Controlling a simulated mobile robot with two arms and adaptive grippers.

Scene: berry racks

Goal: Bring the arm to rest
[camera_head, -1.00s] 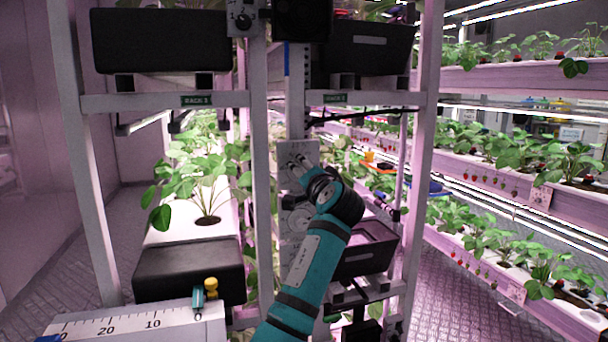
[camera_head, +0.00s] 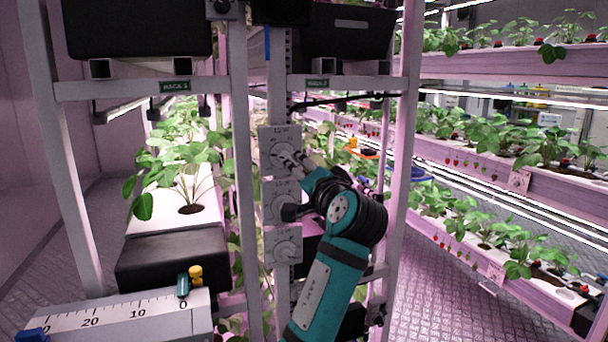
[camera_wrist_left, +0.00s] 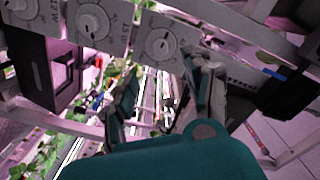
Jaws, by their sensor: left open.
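My left gripper (camera_head: 290,163) is open and empty. In the head view it overlaps a column of three grey dial plates on the rack post: the top dial (camera_head: 280,150), the middle dial (camera_head: 280,202) and the bottom dial (camera_head: 284,246). My teal forearm comes up from below, to the right of the plates. In the left wrist view the two fingers (camera_wrist_left: 170,80) stand apart with nothing held between them. One dial (camera_wrist_left: 160,43) shows just beyond them; I cannot tell if a finger touches a plate. My right gripper is not in view.
Rack posts (camera_head: 240,200) and (camera_head: 402,170) stand either side of the dials. Black bins (camera_head: 140,30) sit above. A ruler box (camera_head: 120,318) with yellow and blue knobs is at front left. Strawberry racks (camera_head: 500,65) line the right, beyond a clear floor aisle (camera_head: 440,300).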

